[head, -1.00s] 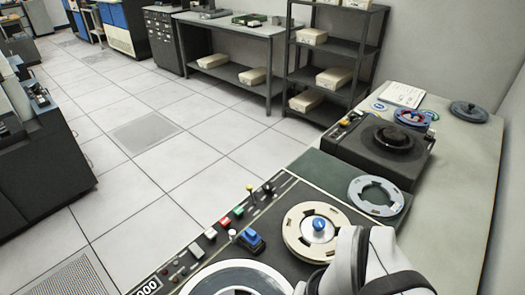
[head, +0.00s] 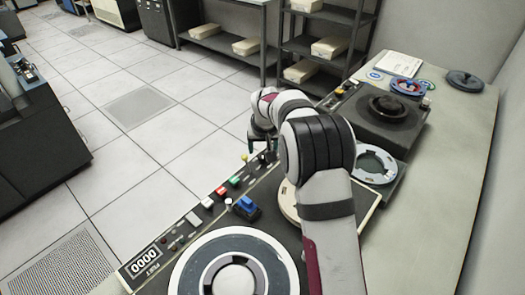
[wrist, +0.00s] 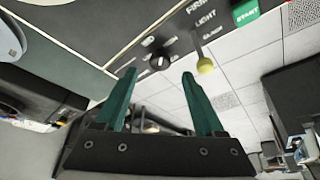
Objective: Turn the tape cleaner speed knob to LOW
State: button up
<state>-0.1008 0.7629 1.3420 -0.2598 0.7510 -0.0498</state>
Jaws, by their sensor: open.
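A black knob (wrist: 159,58) with a white pointer mark is on the dark panel in the wrist view. The lettering around it is too small to read, so its setting is unclear. My gripper (wrist: 159,75) is open, its two green fingers apart and empty. The knob appears between and beyond the fingertips. I cannot tell whether they touch it. In the head view my gripper (head: 262,138) hangs over the panel's far edge and largely hides the knob area.
A yellow-tipped lever (wrist: 205,66) stands close to the knob, beside LIGHT lettering. A green START button (wrist: 246,12) is beyond it. Red and white buttons line the panel edge in the head view. A large reel (head: 212,262) and black-hubbed unit (head: 392,105) are on the bench.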

aim_at(263, 155)
jog(key=shift+x, duration=2.2)
grip_shut()
